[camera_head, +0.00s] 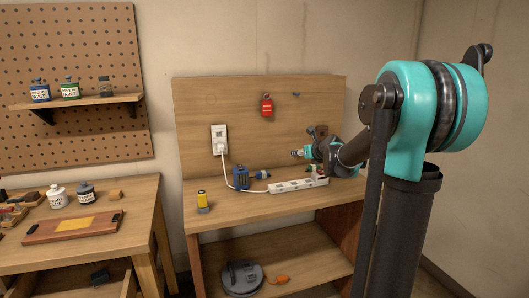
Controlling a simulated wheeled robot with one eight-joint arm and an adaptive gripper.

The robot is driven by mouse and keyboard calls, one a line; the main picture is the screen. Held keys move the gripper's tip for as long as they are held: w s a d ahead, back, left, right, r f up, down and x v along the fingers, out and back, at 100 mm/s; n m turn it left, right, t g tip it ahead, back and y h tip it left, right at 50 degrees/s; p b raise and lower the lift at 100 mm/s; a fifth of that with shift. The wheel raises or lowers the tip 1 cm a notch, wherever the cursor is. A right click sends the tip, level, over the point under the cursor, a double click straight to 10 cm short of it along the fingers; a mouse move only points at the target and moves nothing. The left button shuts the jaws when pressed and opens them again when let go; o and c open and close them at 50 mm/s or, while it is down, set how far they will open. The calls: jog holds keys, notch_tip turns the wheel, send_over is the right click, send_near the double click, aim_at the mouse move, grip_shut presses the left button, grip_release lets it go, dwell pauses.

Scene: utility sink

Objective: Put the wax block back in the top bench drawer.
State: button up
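A small orange-brown block (115,194) lies on the back right of the left workbench (145,205); it may be the wax block, but it is too small to be sure. A flat yellow patch (73,224) lies on a wooden board on the same bench. No drawer front can be made out clearly. My gripper (312,164) is at the end of my arm over the right bench, near a power strip, far to the right of the small block. Its fingers are too small and partly hidden, so its opening and any contents cannot be told.
Paint jars (58,195) stand on the left bench. A gap separates the benches.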

jog(key=s+d+f, duration=0.2)
jog(key=s+f, duration=0.2)
jog(key=f, duration=0.4)
jog(key=s+d+f, duration=0.1)
jog(key=s+f, duration=0.3)
jog(key=f, duration=0.4)
jog(key=shift+d+f, duration=0.2)
jog(key=shift+d, duration=0.2)
